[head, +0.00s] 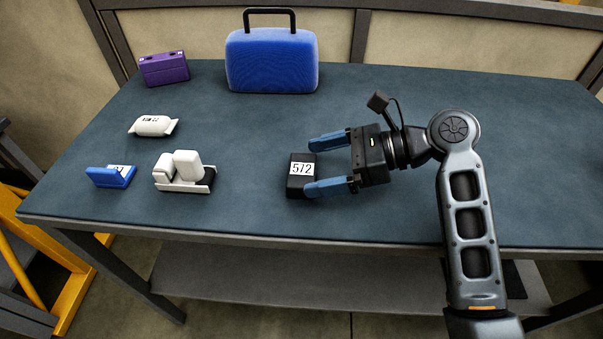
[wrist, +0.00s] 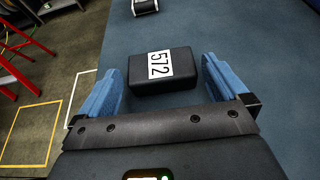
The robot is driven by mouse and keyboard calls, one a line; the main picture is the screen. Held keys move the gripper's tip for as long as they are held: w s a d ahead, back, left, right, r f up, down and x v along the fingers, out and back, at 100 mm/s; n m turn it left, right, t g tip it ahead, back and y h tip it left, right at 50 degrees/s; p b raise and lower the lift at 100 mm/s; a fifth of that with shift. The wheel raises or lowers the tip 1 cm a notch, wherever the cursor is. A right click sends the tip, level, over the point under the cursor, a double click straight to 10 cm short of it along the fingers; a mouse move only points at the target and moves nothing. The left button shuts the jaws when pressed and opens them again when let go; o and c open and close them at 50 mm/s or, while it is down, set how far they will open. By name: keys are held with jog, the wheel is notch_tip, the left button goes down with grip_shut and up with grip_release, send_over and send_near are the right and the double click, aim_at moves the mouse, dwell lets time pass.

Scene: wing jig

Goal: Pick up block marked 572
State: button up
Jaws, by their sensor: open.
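The black block marked 572 (head: 296,187) lies on the blue-grey table, with a white label on its top. In the wrist view the block (wrist: 182,83) sits just ahead of my gripper, roughly between the lines of the two fingers. My gripper (head: 313,166) has blue fingers and is open. In the head view its fingers point left, the near one at the block's right front side and the far one beyond its back corner. It also shows in the wrist view (wrist: 162,75). I cannot tell whether a finger touches the block.
A white device on a dark base (head: 183,173) stands left of the block, and a blue block (head: 110,177) farther left. A white rounded package (head: 153,126), a purple box (head: 164,69) and a blue case (head: 271,62) lie behind. The table (head: 400,226) is clear at the front.

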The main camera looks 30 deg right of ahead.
aim_at(303, 169)
jog(key=x, duration=0.4)
jog(key=shift+f, duration=0.1)
jog(key=shift+c, duration=0.3)
jog(key=c, duration=1.1)
jog(key=shift+o, duration=0.2)
